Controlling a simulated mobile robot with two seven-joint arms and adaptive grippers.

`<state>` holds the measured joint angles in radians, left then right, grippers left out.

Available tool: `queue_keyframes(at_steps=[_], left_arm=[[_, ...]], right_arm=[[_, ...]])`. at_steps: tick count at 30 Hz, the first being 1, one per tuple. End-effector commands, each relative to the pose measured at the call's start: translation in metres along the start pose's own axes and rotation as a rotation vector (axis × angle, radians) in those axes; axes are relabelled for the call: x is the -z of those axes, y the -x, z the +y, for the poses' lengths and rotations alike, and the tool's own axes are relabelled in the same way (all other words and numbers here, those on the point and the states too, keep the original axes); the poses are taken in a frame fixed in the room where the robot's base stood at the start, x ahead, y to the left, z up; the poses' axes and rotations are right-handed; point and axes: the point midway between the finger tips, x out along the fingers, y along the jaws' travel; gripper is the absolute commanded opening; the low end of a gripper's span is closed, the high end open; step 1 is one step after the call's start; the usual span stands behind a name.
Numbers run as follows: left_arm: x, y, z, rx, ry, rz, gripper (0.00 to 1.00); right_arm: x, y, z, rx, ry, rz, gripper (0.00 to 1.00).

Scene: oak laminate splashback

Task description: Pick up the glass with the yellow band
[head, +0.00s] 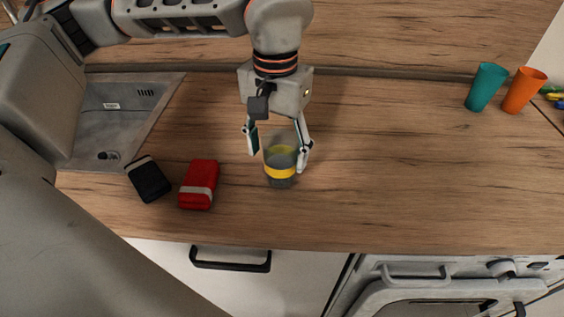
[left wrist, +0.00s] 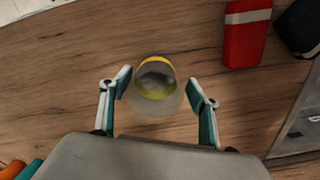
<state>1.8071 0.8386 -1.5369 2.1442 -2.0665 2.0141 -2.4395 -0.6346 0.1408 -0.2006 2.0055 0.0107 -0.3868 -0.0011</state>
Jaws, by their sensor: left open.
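The glass with the yellow band (head: 281,171) stands upright on the wooden counter, clear with a yellow stripe around it. In the left wrist view the glass (left wrist: 154,88) shows from above, between and slightly beyond the fingertips. My left gripper (head: 279,151) is open, pointing down, with one finger on each side of the glass's upper part. In the left wrist view the left gripper (left wrist: 160,93) shows a gap between each fingertip and the glass; whether either touches is hard to tell. My right gripper is not in view.
A red block with a pale band (head: 200,183) and a black one (head: 149,179) lie left of the glass. A sink (head: 115,125) is at the left. A teal cup (head: 486,87) and an orange cup (head: 523,90) stand far right. The counter between is clear.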

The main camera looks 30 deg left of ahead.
Motion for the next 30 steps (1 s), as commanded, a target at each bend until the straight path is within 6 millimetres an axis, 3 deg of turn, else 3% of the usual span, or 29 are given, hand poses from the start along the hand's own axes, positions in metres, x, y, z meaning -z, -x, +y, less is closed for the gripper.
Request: queue_keyframes(at_steps=[9, 19, 20, 25, 30], left_arm=[[0.001, -0.044, 0.006, -0.001, -0.001, -0.004, 0.61], [0.002, -0.051, 0.006, -0.001, -0.001, 0.0, 0.61], [0.002, -0.051, 0.006, -0.001, -0.001, 0.0, 0.58], [0.002, -0.051, 0.006, -0.001, -0.001, 0.0, 0.15], [0.002, -0.05, 0.006, -0.002, 0.0, 0.0, 0.15]], right_arm=[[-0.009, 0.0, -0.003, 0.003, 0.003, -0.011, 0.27], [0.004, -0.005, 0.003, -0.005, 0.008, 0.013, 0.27], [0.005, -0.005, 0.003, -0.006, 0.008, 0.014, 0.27], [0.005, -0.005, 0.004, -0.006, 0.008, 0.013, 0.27], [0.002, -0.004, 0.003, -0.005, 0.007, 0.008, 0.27]])
